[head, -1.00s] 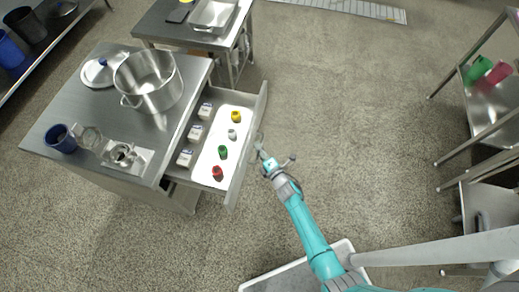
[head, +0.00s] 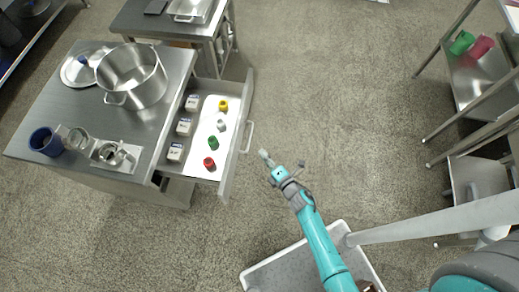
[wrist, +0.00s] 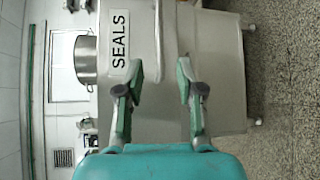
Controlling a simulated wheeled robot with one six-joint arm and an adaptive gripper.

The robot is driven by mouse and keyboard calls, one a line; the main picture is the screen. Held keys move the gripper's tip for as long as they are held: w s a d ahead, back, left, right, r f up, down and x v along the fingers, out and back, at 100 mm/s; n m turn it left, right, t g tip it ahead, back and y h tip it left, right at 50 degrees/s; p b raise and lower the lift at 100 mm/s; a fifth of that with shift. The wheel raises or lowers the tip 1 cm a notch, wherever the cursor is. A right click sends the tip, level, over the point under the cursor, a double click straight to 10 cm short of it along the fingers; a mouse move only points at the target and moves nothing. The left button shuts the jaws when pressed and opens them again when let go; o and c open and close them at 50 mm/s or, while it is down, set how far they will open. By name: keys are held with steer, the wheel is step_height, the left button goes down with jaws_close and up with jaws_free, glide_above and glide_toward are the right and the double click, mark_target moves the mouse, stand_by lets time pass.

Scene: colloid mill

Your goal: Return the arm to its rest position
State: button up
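My teal arm (head: 318,238) reaches up from the bottom of the head view. My gripper (head: 265,156) is just right of the pulled-out drawer (head: 227,165) and its handle (head: 249,137), with a gap between them. In the wrist view my gripper (wrist: 160,78) has its two fingers wide apart with nothing between them. Beyond them is the drawer front with a SEALS label (wrist: 120,40).
The drawer holds several coloured pieces and white boxes. The steel cabinet (head: 55,100) carries a pot (head: 133,80), a lid and a blue cup (head: 46,142). A rack (head: 475,75) with green and pink cups stands right.

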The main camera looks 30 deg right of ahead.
steer(key=shift+s+d+r, duration=0.1)
steer(key=shift+s, duration=0.3)
stand_by(0.3)
steer(key=s+a+r+m+h, duration=0.1)
steer(key=s+r+m, duration=0.4)
steer(key=s, duration=0.4)
steer(key=s+a+r+m+h, duration=0.1)
steer(key=s+r+m, duration=0.4)
steer(key=s, duration=0.4)
steer(key=s+r+m, duration=0.5)
steer(key=s+r, duration=0.1)
steer(key=r, duration=0.4)
steer(key=s+r+m+g, duration=0.1)
steer(key=s+r+m, duration=0.5)
steer(key=r, duration=0.4)
steer(key=shift+s+d, duration=0.2)
steer(key=shift+s, duration=0.4)
